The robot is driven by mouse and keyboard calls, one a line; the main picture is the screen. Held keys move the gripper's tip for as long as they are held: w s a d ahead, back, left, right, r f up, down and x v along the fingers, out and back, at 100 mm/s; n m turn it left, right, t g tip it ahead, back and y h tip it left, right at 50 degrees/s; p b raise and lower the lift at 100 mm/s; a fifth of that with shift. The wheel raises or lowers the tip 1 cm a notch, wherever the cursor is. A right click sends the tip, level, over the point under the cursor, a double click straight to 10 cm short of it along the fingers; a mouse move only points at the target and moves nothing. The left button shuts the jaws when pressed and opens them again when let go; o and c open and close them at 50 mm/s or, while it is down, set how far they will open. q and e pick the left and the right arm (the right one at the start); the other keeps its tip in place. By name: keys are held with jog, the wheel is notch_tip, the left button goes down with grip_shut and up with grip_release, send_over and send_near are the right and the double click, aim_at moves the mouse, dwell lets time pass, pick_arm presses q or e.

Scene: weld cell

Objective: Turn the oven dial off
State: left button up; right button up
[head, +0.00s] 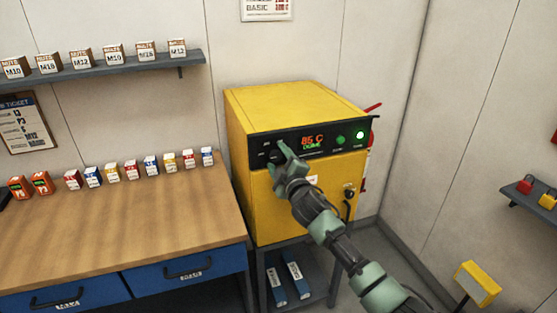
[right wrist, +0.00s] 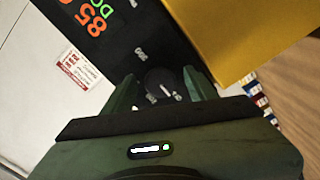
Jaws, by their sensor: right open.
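The yellow oven (head: 245,195) stands on a dark stand right of the workbench. Its black control panel (head: 325,141) shows "85 C" with green text below it. The dark round dial (right wrist: 161,82) sits on the panel in the right wrist view, with small white marks around it. In the head view my right gripper hides most of the dial. My right gripper (head: 283,149) is at the left part of the panel. In the right wrist view my open right gripper (right wrist: 160,92) has a finger on either side of the dial; contact cannot be told. My left gripper is not in view.
A wooden workbench (head: 120,225) with small boxes along its back stands left of the oven. The oven door latch (head: 349,192) is below the panel. A grey shelf (head: 530,205) is on the right wall.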

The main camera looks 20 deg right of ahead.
jog(key=shift+s, duration=0.1)
jog(key=s+b, duration=0.1)
jog(key=s, duration=0.6)
jog(key=shift+s+b, duration=0.3)
jog(key=shift+d+f, duration=0.1)
jog(key=shift+d, duration=0.05)
